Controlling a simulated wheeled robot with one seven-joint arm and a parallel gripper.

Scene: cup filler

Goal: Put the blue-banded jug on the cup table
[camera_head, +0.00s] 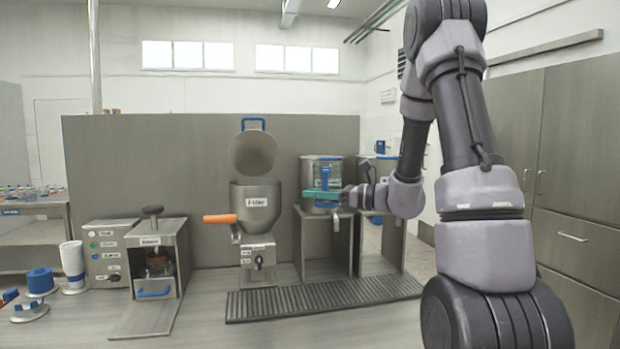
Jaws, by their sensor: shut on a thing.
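A steel jug (310,174) with a blue band near its rim and a blue upright handle is at the middle right, at the top of a grey metal stand (326,250). My gripper (322,195), with teal fingers, comes in from the right and is shut on the jug at its blue handle. The fingers hide part of the jug's lower front. The jug looks upright; I cannot tell whether it rests on the stand or hangs just above it. I cannot tell which surface is the cup table.
A second steel vessel with a blue handle (381,147) stands behind, right of my gripper. A steel hopper (256,198) with an open lid and orange handle stands left. A slotted drain grate (320,296) lies in front, clear. A sealing machine (157,258) and white cups (72,262) are further left.

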